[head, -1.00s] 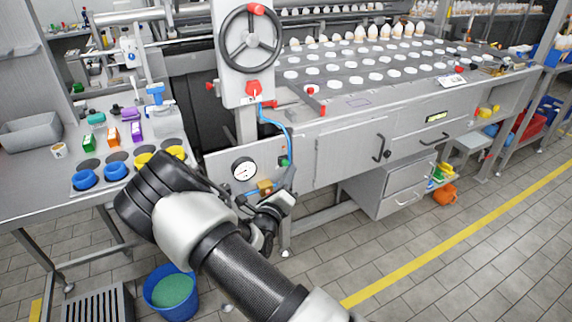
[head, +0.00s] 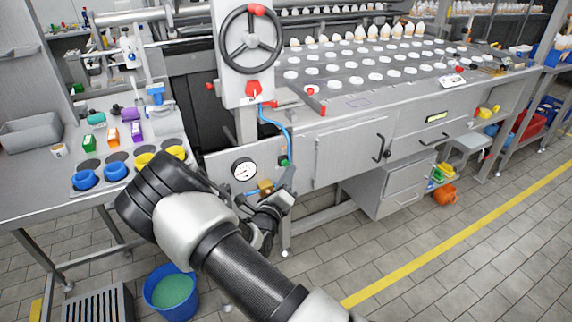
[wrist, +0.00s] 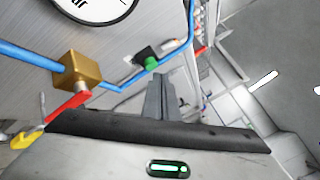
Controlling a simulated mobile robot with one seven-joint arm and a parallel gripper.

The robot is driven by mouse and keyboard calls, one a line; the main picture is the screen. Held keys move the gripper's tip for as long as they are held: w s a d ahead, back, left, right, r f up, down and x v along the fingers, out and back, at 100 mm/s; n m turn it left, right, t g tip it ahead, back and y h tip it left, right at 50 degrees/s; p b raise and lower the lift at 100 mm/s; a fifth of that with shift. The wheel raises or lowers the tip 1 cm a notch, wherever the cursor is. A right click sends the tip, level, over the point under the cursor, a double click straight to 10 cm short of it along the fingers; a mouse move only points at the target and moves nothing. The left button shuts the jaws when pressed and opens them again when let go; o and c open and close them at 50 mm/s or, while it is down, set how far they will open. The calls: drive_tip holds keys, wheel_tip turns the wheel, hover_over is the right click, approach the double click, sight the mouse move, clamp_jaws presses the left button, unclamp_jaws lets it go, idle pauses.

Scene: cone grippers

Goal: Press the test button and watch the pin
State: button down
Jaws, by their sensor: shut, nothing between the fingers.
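The green test button (wrist: 151,63) sits on a small black housing on the machine's grey front panel. It also shows in the head view (head: 284,161), just right of the gauge. My gripper (wrist: 157,77) is shut and empty, with its grey fingertips just below the button in the wrist view. I cannot tell whether they touch it. In the head view my gripper (head: 290,181) is small and close under the button, partly hidden by its own wrist. I cannot clearly make out a pin.
A round white gauge (head: 243,170) is left of the button. A brass valve block (wrist: 78,70) with a red and yellow lever (wrist: 58,110) sits on a blue hose (wrist: 25,54), close left of my fingers. The hose runs past the button. A blue bucket (head: 171,293) stands on the floor.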

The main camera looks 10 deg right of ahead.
drive_tip(key=shift+w, duration=0.25)
drive_tip(key=shift+w+a, duration=0.25)
drive_tip(key=shift+w, duration=0.25)
idle(1.6)
drive_tip(key=shift+s, duration=0.2)
drive_tip(key=shift+s+d+p, duration=0.3)
drive_tip(key=shift+s+p, duration=0.25)
drive_tip(key=shift+s, duration=0.15)
drive_tip(key=shift+s+d+p, duration=0.25)
drive_tip(key=shift+s+p, duration=0.15)
drive_tip(key=shift+s, duration=0.4)
drive_tip(key=shift+s+d+p, duration=0.3)
drive_tip(key=shift+s+p, duration=0.1)
drive_tip(key=shift+s, duration=0.4)
drive_tip(key=shift+s+d+p, duration=0.25)
drive_tip(key=shift+s+p, duration=0.15)
drive_tip(key=shift+s, duration=0.4)
